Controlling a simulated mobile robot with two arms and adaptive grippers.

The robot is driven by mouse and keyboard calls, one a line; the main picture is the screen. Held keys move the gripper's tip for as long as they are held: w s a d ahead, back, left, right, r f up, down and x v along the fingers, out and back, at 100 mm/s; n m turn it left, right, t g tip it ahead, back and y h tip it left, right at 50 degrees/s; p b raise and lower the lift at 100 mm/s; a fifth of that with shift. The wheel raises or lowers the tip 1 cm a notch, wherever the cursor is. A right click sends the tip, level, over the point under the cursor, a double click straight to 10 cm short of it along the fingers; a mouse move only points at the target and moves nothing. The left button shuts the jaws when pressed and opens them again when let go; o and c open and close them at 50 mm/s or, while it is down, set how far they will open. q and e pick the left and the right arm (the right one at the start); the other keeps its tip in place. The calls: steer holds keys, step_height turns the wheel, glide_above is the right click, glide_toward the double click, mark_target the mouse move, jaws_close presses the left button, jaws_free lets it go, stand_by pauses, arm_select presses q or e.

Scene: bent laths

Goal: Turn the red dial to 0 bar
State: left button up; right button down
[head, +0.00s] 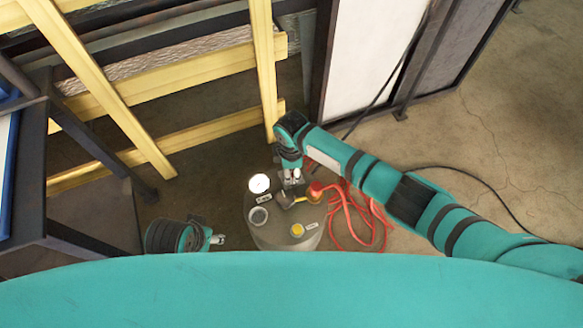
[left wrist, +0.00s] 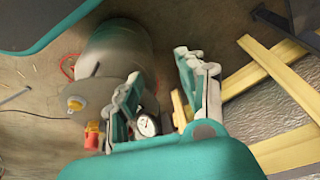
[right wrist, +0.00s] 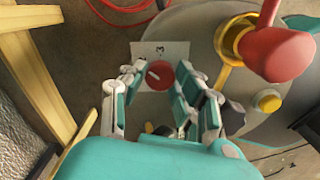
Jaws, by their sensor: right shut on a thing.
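The red dial (right wrist: 187,76) shows in the right wrist view as a round red disc with a small white mark at its left, in front of a white plate (right wrist: 158,50) with a dark marking. My right gripper (right wrist: 160,82) has its fingers about the dial and is shut on it. In the head view, my right gripper (head: 291,178) is at the far side of the grey tank (head: 280,240) and hides the dial. I cannot read where the dial points. My left gripper (head: 217,239) is left of the tank, open and empty; its spread fingers show in the left wrist view (left wrist: 158,85).
Red hose (head: 372,222) lies on the floor at right. Yellow laths (head: 195,75) stand behind.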

steer(key=shift+n, duration=0.9)
steer(key=n, duration=0.2)
steer(key=shift+n+p, duration=0.35)
steer(key=shift+n, duration=0.05)
steer(key=n, duration=0.2)
steer(key=shift+s+n, duration=0.1)
steer(key=shift+n, duration=0.2)
steer(key=n, duration=0.3)
steer(key=shift+n, duration=0.4)
steer(key=n, duration=0.2)
steer(key=shift+n, duration=0.4)
steer(key=shift+f+n+b, duration=0.1)
steer(key=shift+n+b, duration=0.3)
steer(key=shift+n, duration=0.9)
steer(key=n+b, duration=0.1)
steer(key=n, duration=0.2)
steer(key=shift+n, duration=0.3)
steer(key=n+b, duration=0.1)
steer(key=n, duration=0.3)
arm_select(q)
steer(key=shift+v, duration=2.9)
arm_select(e)
steer(key=shift+n, duration=0.8)
arm_select(q)
steer(key=shift+a+b, duration=0.1)
steer(key=shift+b, duration=0.2)
